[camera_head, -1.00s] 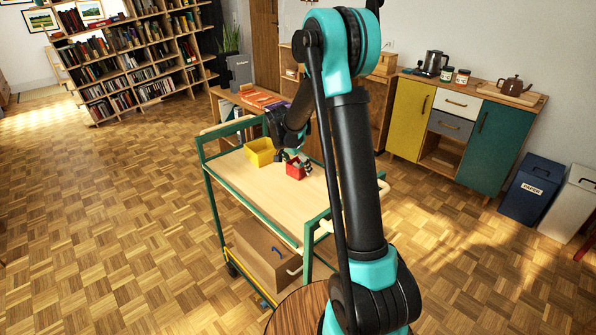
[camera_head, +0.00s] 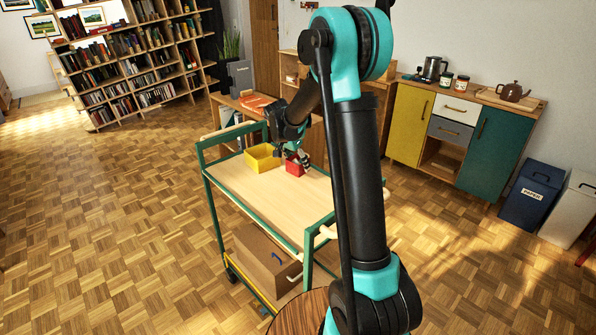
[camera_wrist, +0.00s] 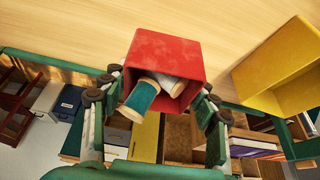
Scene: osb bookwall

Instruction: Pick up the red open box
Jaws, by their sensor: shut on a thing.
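The red open box (camera_head: 295,168) is at the far end of the trolley's top shelf in the head view. In the wrist view the red open box (camera_wrist: 165,50) is in the middle, its open side facing the camera. Thread-spool-like pieces (camera_wrist: 139,101), one green, lie inside it. My gripper (camera_head: 299,157) is at the box, and in the wrist view its fingers (camera_wrist: 160,84) lie on either side of it, shut on it. I cannot tell clearly whether the box's underside touches the shelf.
A yellow open box (camera_head: 262,158) stands on the trolley top (camera_head: 268,198), left of the red box; it also shows in the wrist view (camera_wrist: 284,70). Green trolley rails (camera_head: 207,178) frame the shelf. A low wooden cabinet (camera_head: 244,102) stands behind. The near shelf is clear.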

